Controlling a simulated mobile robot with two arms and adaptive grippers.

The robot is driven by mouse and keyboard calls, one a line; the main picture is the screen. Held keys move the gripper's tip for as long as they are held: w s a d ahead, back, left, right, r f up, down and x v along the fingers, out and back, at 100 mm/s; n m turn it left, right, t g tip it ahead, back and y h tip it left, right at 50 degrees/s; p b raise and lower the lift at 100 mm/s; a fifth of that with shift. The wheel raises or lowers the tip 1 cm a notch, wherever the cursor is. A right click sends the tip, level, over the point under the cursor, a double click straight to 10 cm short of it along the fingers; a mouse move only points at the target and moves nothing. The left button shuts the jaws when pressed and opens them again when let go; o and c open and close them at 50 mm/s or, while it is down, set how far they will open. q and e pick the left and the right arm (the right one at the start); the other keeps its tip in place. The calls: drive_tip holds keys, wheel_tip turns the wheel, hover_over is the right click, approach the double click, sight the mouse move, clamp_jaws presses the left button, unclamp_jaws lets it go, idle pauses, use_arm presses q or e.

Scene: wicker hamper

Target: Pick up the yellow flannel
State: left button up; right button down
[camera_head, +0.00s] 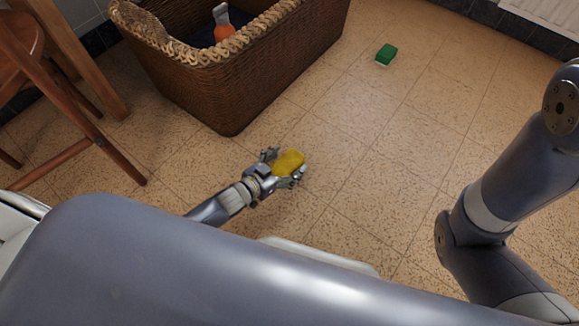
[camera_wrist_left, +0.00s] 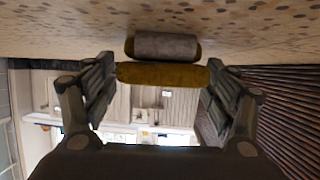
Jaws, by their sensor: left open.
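The yellow flannel (camera_head: 289,161) is a small yellow piece low at the floor in front of the wicker hamper. My left gripper (camera_head: 284,167) is open around it in the head view, one finger on each side. In the left wrist view the flannel (camera_wrist_left: 162,75) is a dark yellow band between the spread fingers of my left gripper (camera_wrist_left: 160,78), with gaps at the sides. A grey rounded shape with yellowish ends sits directly above the band there; I cannot tell what it is. My right gripper is not in view.
The wicker hamper (camera_head: 215,90) stands behind the flannel, with an orange bottle (camera_head: 224,27) in it. A green sponge (camera_head: 386,54) lies on the floor at the back right. A wooden stool (camera_head: 72,155) stands at the left. The tiled floor right of the flannel is clear.

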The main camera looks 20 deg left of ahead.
use_arm(q)
drive_tip(key=c, duration=1.3)
drive_tip(key=shift+o, duration=0.3)
drive_tip(key=shift+r, duration=0.15)
